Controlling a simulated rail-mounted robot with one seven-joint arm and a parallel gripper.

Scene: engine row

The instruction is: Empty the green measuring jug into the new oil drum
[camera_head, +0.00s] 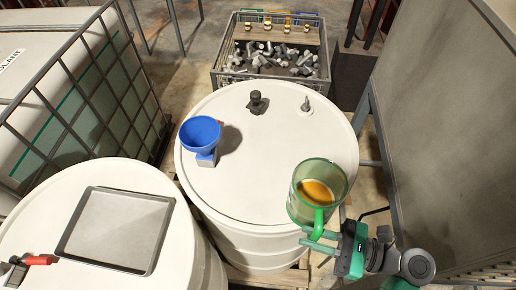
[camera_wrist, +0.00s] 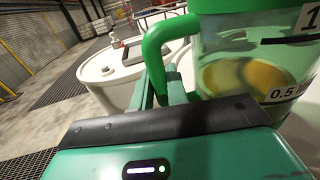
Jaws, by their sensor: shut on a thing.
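The green measuring jug (camera_head: 318,190) is held over the front right edge of a white drum, with amber liquid inside. In the wrist view the jug (camera_wrist: 255,65) is close up, clear with a green rim and handle, and the liquid lies low in it. My gripper (camera_head: 318,238) is shut on the green handle. The white drum (camera_head: 250,190) has a blue funnel (camera_head: 200,133) on its top at the left, to the left of the jug and apart from it. I cannot read any label that marks this drum as the new oil drum.
A second white drum (camera_head: 40,225) with a grey tray (camera_head: 117,230) stands at the left front. A caged white tank (camera_head: 50,80) is behind it. A crate of metal parts (camera_head: 270,80) stands at the back. A grey cabinet (camera_head: 450,110) is at the right. A black cap (camera_head: 257,103) stands on the drum.

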